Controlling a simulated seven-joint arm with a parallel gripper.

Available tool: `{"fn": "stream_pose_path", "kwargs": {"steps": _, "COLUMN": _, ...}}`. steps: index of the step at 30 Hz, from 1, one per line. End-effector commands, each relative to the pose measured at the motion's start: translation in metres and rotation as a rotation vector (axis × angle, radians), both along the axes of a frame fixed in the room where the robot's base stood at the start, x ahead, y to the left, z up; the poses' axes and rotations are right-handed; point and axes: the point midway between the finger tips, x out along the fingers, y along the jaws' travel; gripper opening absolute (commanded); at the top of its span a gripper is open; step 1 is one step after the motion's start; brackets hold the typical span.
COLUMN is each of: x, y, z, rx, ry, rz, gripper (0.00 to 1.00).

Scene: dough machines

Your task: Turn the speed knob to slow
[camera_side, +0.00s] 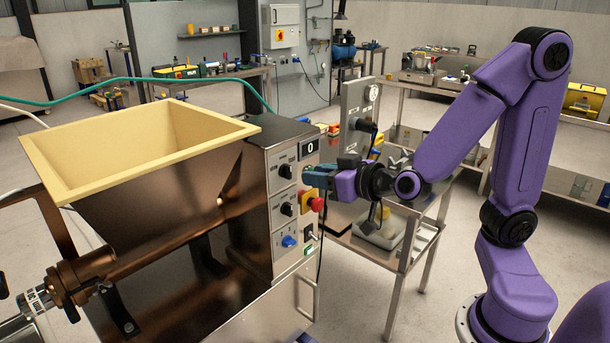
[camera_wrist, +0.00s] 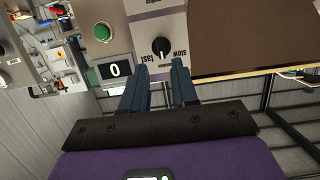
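The speed knob (camera_wrist: 161,47) is black and round, on a pale panel with upside-down "slow" and "fast" labels in the wrist view. Its light pointer mark seems to point down in the picture, between the two labels; the exact setting is hard to tell. In the side view the upper black knob (camera_side: 286,171) sits beside the display. My gripper (camera_wrist: 160,64) is open, its two dark blue fingers apart, with the knob just beyond the gap between the tips. In the side view my gripper (camera_side: 309,177) is close to the panel; any contact cannot be told.
The display (camera_wrist: 115,71) reads 0, near a green button (camera_wrist: 102,32). Below in the side view are another black knob (camera_side: 287,209), a red emergency stop (camera_side: 317,204) and a blue knob (camera_side: 289,241). A cream-rimmed hopper (camera_side: 140,150) stands left; a steel table (camera_side: 425,238) stands right.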

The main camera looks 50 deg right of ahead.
Motion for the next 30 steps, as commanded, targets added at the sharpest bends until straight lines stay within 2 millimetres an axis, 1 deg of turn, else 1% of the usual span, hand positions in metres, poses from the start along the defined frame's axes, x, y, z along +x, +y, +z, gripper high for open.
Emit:
{"fn": "stream_pose_path", "kwargs": {"steps": 26, "x": 0.058, "y": 0.001, "z": -0.015, "rx": 0.001, "ry": 0.002, "rz": 0.002, "gripper": 0.29}}
{"fn": "stream_pose_path", "kwargs": {"steps": 27, "x": 0.058, "y": 0.001, "z": -0.015, "rx": 0.001, "ry": 0.002, "rz": 0.003, "gripper": 0.22}}
{"fn": "stream_pose_path", "kwargs": {"steps": 29, "x": 0.058, "y": 0.001, "z": -0.015, "rx": 0.002, "ry": 0.001, "rz": 0.004, "gripper": 0.03}}
{"fn": "stream_pose_path", "kwargs": {"steps": 30, "x": 0.058, "y": 0.001, "z": -0.015, "rx": 0.002, "ry": 0.001, "rz": 0.004, "gripper": 0.0}}
